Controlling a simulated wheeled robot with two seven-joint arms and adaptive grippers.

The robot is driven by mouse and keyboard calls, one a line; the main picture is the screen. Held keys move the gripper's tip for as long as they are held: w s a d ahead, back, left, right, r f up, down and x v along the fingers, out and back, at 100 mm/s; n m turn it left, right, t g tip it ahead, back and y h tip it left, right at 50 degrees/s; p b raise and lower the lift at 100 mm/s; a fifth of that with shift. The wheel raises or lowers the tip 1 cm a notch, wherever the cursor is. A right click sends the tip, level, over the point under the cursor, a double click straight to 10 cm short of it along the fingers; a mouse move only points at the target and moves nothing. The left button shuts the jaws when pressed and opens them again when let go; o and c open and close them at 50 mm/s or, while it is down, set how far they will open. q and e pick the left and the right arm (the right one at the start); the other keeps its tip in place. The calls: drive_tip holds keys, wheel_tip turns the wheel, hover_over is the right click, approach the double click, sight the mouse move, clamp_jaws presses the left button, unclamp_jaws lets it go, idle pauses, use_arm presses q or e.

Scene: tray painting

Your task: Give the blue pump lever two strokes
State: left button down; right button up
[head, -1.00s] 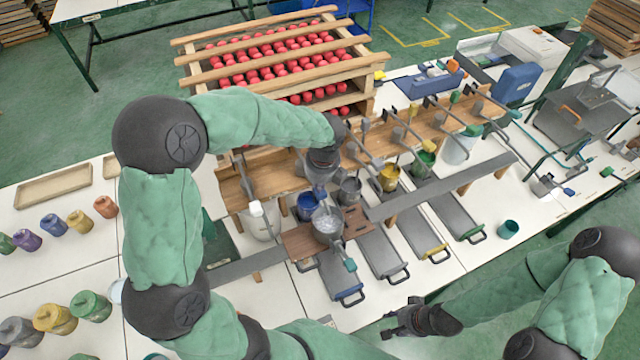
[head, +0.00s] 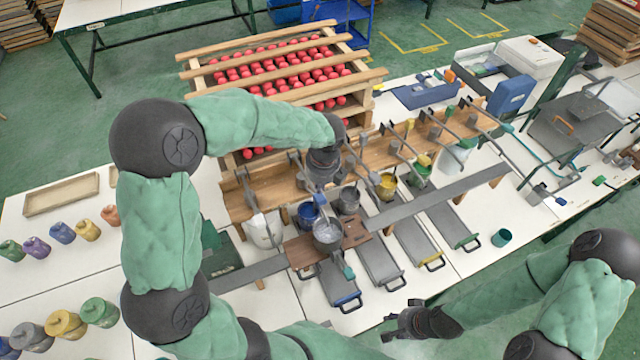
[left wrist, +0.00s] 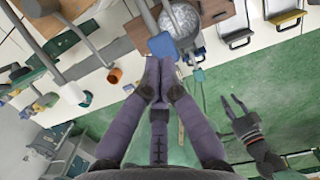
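The blue pump lever shows in the left wrist view as a grey bar ending in a blue knob (left wrist: 162,44), just beyond my left fingertips; I cannot tell whether they touch.
A grey cup (head: 327,233) stands on a brown wooden board (head: 299,254) below the left gripper. Other levers line the wooden beam (head: 440,128) to the right. Grey trays (head: 380,262) lie in front. A rack of red balls (head: 285,38) stands behind.

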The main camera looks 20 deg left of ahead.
use_arm(q)
drive_tip(key=shift+f+b, duration=3.5)
drive_tip(key=shift+f, duration=2.15)
wheel_tip(320, 180, up, 12)
drive_tip(key=p, duration=1)
drive_tip(key=shift+f, duration=0.25)
drive_tip(key=shift+f, duration=0.1)
